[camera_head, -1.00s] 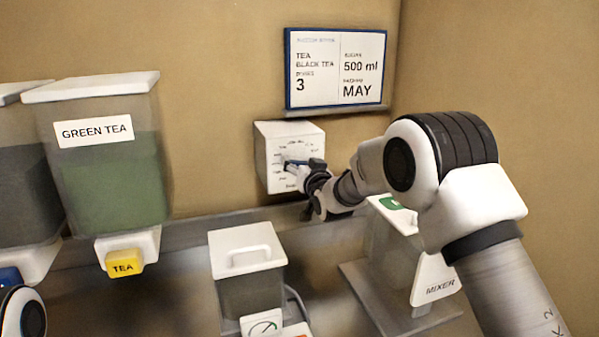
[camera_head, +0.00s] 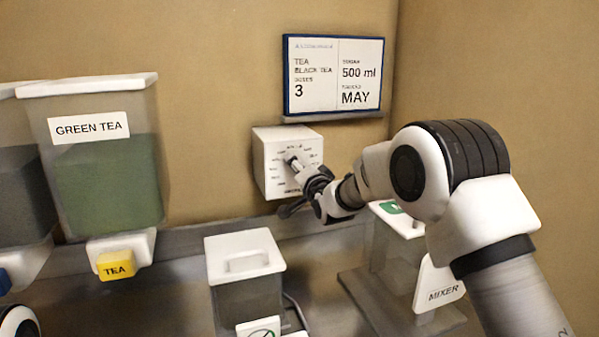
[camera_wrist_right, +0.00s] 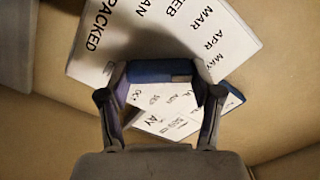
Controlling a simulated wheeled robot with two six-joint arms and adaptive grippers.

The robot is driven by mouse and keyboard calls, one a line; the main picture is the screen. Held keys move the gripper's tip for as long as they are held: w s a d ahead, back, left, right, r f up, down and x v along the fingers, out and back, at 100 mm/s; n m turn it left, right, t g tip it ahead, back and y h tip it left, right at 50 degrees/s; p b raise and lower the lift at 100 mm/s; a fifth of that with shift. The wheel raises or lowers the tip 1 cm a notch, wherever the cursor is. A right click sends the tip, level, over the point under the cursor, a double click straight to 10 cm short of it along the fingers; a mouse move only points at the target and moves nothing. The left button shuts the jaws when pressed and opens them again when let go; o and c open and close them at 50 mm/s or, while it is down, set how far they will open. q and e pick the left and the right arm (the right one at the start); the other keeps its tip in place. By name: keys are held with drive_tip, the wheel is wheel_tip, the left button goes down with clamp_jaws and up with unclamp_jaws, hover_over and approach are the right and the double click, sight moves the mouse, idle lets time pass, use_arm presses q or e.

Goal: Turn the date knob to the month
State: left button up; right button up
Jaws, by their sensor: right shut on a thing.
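The date dial is a white box (camera_head: 265,165) on the back wall, with month labels around its face. In the right wrist view its face (camera_wrist_right: 150,30) shows PACKED, FEB, MAR, APR and MAY, with more months below. My right gripper (camera_head: 297,166) reaches the dial face from the right. In the right wrist view the gripper (camera_wrist_right: 160,78) is shut on the blue knob (camera_wrist_right: 158,71), one finger at each end. The fingers and knob hide part of the face, so I cannot tell which month the knob marks.
A wall sign (camera_head: 335,75) above the dial reads BLACK TEA, 3, 500 ml and MAY. Below stand a lidded container (camera_head: 245,255) and a mixer (camera_head: 390,260). A green tea dispenser (camera_head: 105,190) with a yellow TEA button (camera_head: 115,265) is at left.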

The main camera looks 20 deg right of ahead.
idle(0.4)
drive_tip(key=o, duration=1.1)
drive_tip(key=shift+o, duration=0.2)
drive_tip(key=s, duration=1.2)
drive_tip(key=shift+d, duration=0.2)
